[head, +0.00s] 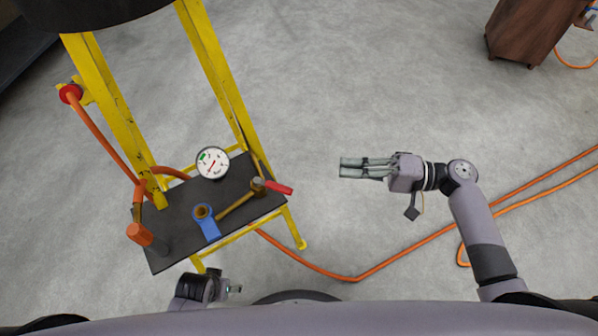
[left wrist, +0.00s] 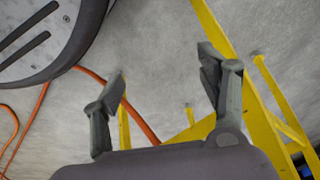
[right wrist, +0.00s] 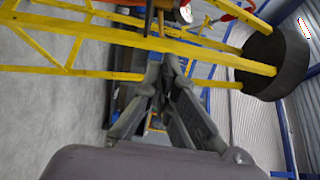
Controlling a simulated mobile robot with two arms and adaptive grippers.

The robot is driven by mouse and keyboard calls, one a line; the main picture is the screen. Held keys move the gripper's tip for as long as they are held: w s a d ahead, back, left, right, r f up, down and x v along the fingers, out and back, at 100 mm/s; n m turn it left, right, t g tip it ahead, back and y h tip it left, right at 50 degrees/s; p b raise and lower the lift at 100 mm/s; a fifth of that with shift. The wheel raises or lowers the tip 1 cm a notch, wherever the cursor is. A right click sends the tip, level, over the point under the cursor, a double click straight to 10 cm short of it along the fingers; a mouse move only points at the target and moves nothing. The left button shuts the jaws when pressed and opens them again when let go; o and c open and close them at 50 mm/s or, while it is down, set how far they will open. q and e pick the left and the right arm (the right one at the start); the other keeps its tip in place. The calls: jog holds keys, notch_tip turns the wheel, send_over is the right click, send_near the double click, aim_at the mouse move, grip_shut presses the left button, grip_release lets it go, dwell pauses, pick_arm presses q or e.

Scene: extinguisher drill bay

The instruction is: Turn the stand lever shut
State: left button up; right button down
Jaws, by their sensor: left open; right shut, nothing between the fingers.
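The yellow stand (head: 215,75) carries a dark shelf (head: 165,255) with valve fittings. A blue lever (head: 209,228) sits on a brass fitting at the shelf's front and points toward me. A red-handled lever (head: 279,188) sticks out past the shelf's right edge, at the end of a brass pipe (head: 236,204). My right gripper (head: 342,167) is shut and empty, over the floor right of the stand and apart from both levers. My left gripper (head: 236,289) is low in front of the shelf; the left wrist view shows it open and empty (left wrist: 163,68), near yellow stand legs.
A white gauge (head: 212,162) stands behind the brass pipe. An orange-capped cylinder (head: 140,234) is at the shelf's left end. An orange hose (head: 350,277) crosses the floor. A brown wooden cabinet (head: 528,30) stands far right. The floor between stand and cabinet is clear.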

aim_at(279, 188)
pick_arm(q)
jog(key=shift+s+a+f+p, duration=0.1)
jog(key=shift+s+f+p, duration=0.35)
jog(key=shift+f, duration=0.55)
jog(key=shift+s+f+p, duration=0.25)
jog(key=shift+s+f, duration=0.35)
jog(key=shift+f, duration=0.4)
pick_arm(e)
jog(key=s+a+r, duration=0.1)
jog(key=a, duration=1)
jog(key=shift+s+a+r, duration=0.15)
jog(key=shift+s, duration=0.25)
jog(key=shift+s+t, duration=0.1)
jog(key=shift+t, duration=0.3)
